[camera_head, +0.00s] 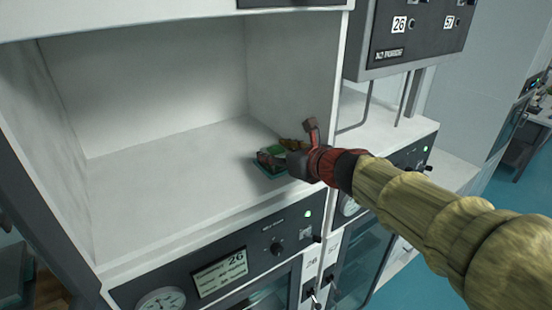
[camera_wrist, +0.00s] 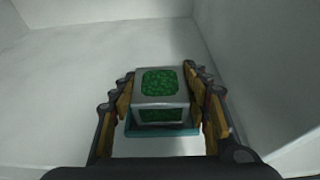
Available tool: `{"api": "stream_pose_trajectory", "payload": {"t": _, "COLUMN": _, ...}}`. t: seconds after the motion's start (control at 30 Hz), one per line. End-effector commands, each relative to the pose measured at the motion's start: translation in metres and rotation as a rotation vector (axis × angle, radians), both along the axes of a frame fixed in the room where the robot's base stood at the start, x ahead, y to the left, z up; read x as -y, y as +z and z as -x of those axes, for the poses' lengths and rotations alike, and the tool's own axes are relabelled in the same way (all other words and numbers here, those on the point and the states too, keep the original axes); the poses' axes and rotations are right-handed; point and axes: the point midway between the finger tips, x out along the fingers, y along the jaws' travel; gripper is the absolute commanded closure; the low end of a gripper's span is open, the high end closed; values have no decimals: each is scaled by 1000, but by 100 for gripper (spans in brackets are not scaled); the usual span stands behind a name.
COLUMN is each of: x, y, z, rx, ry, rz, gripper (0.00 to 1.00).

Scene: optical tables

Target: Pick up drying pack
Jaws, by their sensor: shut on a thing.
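The drying pack (camera_wrist: 161,97) is a small pale box with green granules showing through windows in its top and front. It also shows in the head view (camera_head: 273,152), partly hidden by my gripper. My gripper (camera_wrist: 163,108) is shut on the drying pack, with one finger against its left side and one against its right. In the head view my gripper (camera_head: 284,156) reaches into the open white compartment from the right. A teal tray or base (camera_wrist: 165,130) shows under the pack. I cannot tell whether the pack is lifted off it.
The white compartment floor (camera_head: 165,195) is bare to the left of the pack. The compartment's right wall (camera_head: 285,75) stands close to my gripper. Below is a dark control panel (camera_head: 215,275) marked 26. A grey box (camera_head: 410,35) hangs at the upper right.

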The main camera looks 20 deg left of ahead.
Motion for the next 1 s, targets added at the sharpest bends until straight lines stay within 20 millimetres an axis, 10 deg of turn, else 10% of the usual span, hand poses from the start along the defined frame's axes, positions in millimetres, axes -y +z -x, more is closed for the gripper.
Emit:
{"api": "stream_pose_trajectory", "payload": {"t": 0.7, "x": 0, "y": 3, "z": 0, "rx": 1, "ry": 0, "rz": -1, "gripper": 83}}
{"api": "stream_pose_trajectory", "payload": {"t": 1.0, "x": 0, "y": 42, "z": 6, "rx": 6, "ry": 1, "rz": -1, "gripper": 83}}
